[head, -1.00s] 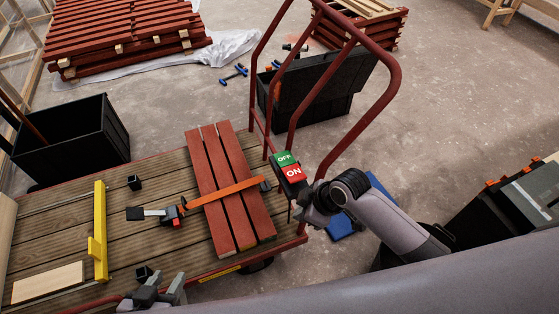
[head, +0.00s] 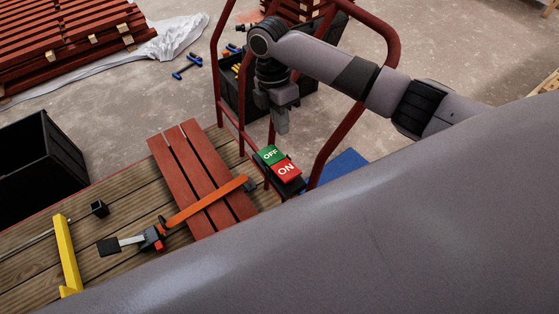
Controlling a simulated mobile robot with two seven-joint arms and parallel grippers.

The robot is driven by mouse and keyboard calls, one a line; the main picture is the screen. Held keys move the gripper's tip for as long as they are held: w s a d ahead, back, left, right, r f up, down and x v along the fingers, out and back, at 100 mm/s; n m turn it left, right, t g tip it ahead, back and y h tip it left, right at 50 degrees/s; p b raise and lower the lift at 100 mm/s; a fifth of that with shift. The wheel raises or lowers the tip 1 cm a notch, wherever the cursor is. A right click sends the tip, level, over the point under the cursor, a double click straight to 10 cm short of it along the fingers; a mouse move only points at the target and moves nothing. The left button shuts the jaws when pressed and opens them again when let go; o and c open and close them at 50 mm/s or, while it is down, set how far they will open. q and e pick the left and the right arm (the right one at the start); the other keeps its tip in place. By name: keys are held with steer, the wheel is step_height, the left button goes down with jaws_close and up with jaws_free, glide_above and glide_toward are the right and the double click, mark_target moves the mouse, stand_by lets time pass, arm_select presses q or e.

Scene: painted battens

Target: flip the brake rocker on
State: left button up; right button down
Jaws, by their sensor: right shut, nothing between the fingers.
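The brake rocker (head: 279,164) is a dark housing with a green OFF half (head: 270,154) and a red ON half (head: 286,170). It sits at the foot of the cart's red tube handle, at the deck's right end. Which half is pressed down I cannot tell. My right gripper (head: 282,128) is shut and empty, pointing down above and just behind the OFF half, apart from the rocker as far as I can see. My left gripper is not in view.
The red handle tubes (head: 363,97) rise around my right arm. Red battens (head: 193,165) lie on the deck (head: 120,205) under an orange strap clamp (head: 205,202). A yellow square (head: 67,254) lies left. A black crate (head: 42,160) stands beyond the deck.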

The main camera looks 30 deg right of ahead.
stand_by(0.3)
steer(key=b, duration=0.2)
glide_toward(289, 174)
steer(key=x, duration=0.7)
steer(key=shift+w, duration=0.1)
